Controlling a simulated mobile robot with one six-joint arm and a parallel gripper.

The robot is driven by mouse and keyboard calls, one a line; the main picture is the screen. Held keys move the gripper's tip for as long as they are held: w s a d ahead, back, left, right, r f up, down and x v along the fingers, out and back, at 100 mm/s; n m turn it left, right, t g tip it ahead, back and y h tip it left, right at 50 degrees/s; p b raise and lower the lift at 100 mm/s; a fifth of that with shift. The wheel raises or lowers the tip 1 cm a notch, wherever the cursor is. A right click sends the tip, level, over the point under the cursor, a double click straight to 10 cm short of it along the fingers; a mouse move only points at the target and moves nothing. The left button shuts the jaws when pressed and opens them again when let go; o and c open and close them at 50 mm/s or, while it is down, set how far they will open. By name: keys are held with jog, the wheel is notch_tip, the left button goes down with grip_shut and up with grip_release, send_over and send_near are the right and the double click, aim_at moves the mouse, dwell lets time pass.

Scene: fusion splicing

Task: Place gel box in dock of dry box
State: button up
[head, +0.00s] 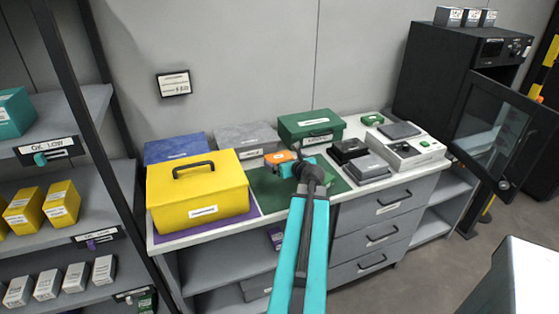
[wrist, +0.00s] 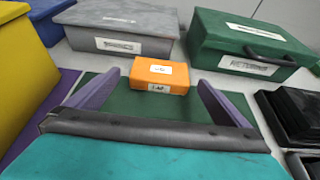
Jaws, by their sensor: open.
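A small orange box (wrist: 160,75) with white labels sits on a dark green mat (wrist: 110,131); I cannot read whether it is the gel box. It also shows in the head view (head: 279,158), partly hidden by my gripper. My gripper (head: 300,160) is open and empty, low over the mat. In the wrist view its purple fingers (wrist: 158,88) are spread, with the orange box ahead between the tips; I see no contact. A black cabinet (head: 446,75) at the right, perhaps the dry box, has its glass door (head: 492,135) open. No dock can be made out.
A yellow case (head: 197,190) stands left on a purple mat. Grey (head: 247,137) and green (head: 311,125) cases stand behind. Black devices (head: 348,150) and a white unit (head: 412,150) fill the right. Shelves (head: 75,190) at left hold small boxes.

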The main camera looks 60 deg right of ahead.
aim_at(279, 156)
jog(key=shift+p+x, duration=0.5)
jog(key=shift+x, duration=2.1)
jog(key=shift+s+d, duration=0.1)
jog(key=shift+d, duration=0.05)
jog(key=shift+c, duration=0.3)
jog(key=c, duration=1.1)
jog(key=shift+r, duration=0.15)
jog(key=shift+r, duration=4.95)
